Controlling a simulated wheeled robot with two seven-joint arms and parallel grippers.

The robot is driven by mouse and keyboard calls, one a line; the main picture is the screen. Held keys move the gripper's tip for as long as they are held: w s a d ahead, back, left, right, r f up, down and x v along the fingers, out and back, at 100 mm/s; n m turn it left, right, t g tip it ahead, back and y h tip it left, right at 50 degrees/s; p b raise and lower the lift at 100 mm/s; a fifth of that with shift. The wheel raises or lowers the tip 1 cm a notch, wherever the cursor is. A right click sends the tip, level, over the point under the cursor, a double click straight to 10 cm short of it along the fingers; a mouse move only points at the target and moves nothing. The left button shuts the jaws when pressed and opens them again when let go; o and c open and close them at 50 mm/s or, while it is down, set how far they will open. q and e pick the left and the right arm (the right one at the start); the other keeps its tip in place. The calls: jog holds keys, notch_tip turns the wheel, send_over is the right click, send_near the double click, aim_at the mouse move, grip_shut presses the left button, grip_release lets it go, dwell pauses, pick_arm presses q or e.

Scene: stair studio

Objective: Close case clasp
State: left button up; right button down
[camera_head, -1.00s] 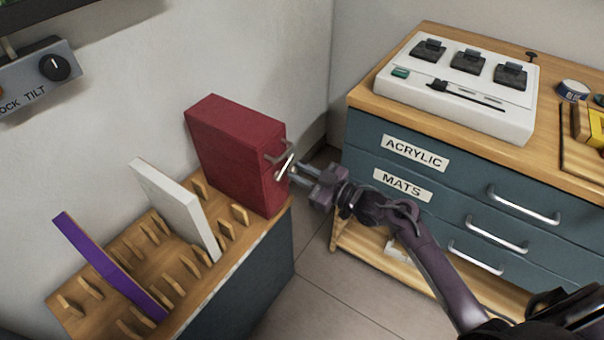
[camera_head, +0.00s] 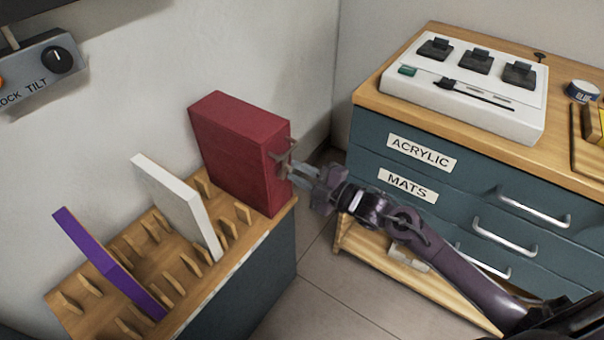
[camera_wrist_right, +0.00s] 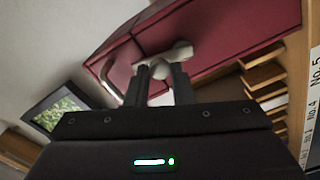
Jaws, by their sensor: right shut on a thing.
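The red case (camera_head: 235,150) stands upright on the wooden rack top, against the wall. Its metal clasp (camera_head: 283,154) is on the narrow side facing my right arm. My right gripper (camera_head: 294,171) is at that side, with its fingertips at the clasp. In the right wrist view the two dark fingers (camera_wrist_right: 165,85) are closed around a pale metal clasp part (camera_wrist_right: 165,60), in front of the red case (camera_wrist_right: 215,30). The fingers cover part of the clasp, so its exact seating is hidden. My left gripper is not in view.
A white panel (camera_head: 180,205) and a purple panel (camera_head: 108,262) stand between the rack's wooden pegs. The drawer cabinet (camera_head: 440,205) is close to the right of my right arm, with a white switch box (camera_head: 465,95) on it.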

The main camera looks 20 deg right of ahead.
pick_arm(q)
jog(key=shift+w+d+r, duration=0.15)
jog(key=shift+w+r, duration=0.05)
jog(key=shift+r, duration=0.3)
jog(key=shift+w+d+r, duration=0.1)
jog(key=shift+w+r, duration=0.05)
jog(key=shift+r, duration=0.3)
pick_arm(e)
jog(key=shift+s+a+n, duration=0.2)
jog(key=shift+a+n, duration=0.05)
jog(key=shift+n, duration=0.85)
jog(key=c, duration=1.3)
grip_release()
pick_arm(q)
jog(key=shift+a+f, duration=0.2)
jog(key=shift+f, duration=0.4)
pick_arm(e)
jog(key=v, duration=0.7)
jog(key=shift+s+d, duration=0.25)
jog(key=shift+s, duration=0.1)
